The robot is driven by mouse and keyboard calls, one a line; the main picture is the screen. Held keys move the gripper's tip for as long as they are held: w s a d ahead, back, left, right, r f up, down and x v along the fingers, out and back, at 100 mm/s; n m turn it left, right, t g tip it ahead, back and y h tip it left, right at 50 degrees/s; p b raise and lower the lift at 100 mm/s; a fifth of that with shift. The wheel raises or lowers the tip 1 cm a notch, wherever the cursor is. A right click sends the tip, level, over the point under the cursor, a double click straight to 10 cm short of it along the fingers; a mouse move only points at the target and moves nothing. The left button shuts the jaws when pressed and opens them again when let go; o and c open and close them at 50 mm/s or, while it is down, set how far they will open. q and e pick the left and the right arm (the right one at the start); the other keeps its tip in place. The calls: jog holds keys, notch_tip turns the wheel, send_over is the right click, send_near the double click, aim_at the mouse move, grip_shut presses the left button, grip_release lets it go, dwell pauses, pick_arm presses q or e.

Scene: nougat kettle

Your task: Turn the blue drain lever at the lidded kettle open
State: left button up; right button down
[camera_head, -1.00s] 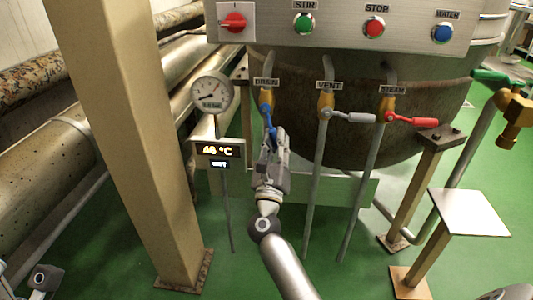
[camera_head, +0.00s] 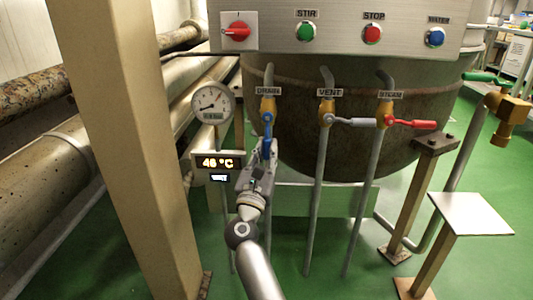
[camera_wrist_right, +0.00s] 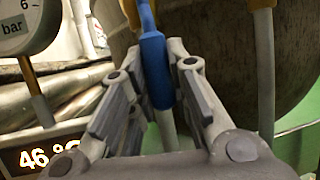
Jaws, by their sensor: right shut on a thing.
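The blue drain lever (camera_head: 268,124) hangs down from the brass valve under the DRAIN label (camera_head: 268,91) at the kettle (camera_head: 305,155). My right gripper (camera_head: 267,150) is at the lever's lower end in the head view. In the right wrist view the blue lever (camera_wrist_right: 155,68) stands between the two fingers of my right gripper (camera_wrist_right: 158,85), which is shut on it. The lever points straight down, along the pipe. My left gripper does not show now.
A grey vent lever (camera_head: 352,121) and a red steam lever (camera_head: 410,124) lie to the right. The green floor below is open.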

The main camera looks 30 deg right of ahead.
jog(key=shift+a+f, duration=0.1)
jog(key=shift+f, duration=0.05)
jog(key=c, duration=1.3)
grip_release()
jog(key=shift+c, duration=0.2)
